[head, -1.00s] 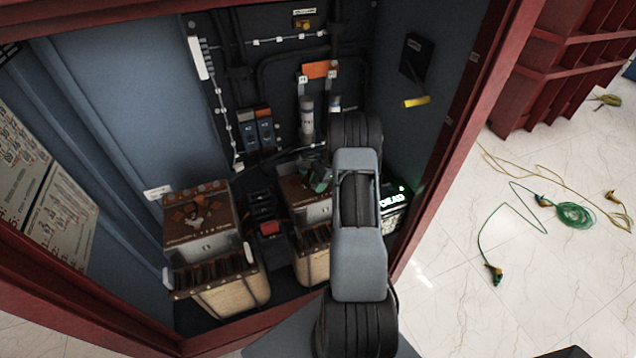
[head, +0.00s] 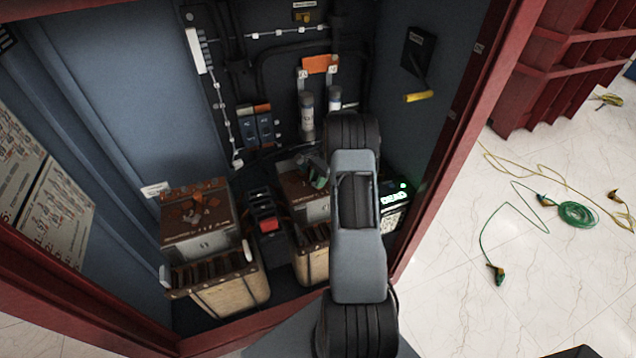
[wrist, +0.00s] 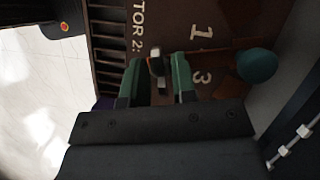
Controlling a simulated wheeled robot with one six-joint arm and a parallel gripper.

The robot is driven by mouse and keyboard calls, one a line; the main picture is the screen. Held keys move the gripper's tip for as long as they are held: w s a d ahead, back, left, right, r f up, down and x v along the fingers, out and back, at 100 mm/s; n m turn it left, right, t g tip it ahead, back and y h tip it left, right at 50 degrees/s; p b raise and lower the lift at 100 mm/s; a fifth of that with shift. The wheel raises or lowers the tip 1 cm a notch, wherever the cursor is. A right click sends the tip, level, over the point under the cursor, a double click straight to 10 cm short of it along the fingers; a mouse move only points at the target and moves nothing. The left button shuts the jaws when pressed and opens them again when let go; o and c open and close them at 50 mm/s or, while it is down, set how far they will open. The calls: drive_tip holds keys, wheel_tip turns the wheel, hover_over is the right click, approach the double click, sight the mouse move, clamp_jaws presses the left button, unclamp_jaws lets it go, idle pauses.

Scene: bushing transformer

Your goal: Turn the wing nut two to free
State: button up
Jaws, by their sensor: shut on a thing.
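In the wrist view, a small metal wing nut (wrist: 156,62) stands between the two green fingers of my gripper (wrist: 157,80), on a brown top plate (wrist: 218,45) marked 1 and 3 and "TOR 2:". My gripper is closed on the wing nut. In the head view, the green fingers of my gripper (head: 318,174) reach over the right-hand brown-topped unit (head: 293,182) inside the cabinet. My arm hides part of that unit, and the wing nut cannot be made out there.
A teal round knob (wrist: 257,65) sits right of my gripper. Another brown-topped unit (head: 200,230) stands to the left, with a red-marked block (head: 267,224) between the units. A lit "DEAD" box (head: 395,200) is to the right. The red cabinet frame (head: 455,130) bounds the opening.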

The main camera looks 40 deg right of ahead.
drive_tip(key=n+g+b, duration=0.1)
drive_tip(key=n, duration=0.1)
drive_tip(key=n+g+b, duration=0.1)
drive_tip(key=n, duration=0.2)
drive_tip(key=shift+w+n+h, duration=0.15)
drive_tip(key=shift+n+h, duration=0.15)
drive_tip(key=shift+h, duration=0.1)
drive_tip(key=n, duration=0.2)
drive_tip(key=n+g+h+b, duration=0.1)
drive_tip(key=n, duration=0.2)
drive_tip(key=shift+r+n+g+b, duration=0.1)
drive_tip(key=shift+n+g+b, duration=0.2)
drive_tip(key=shift+n+h, duration=0.3)
drive_tip(key=o, duration=0.6)
drive_tip(key=v, duration=1.3)
drive_tip(key=shift+w+r+p, duration=0.25)
drive_tip(key=shift+r+p, duration=0.05)
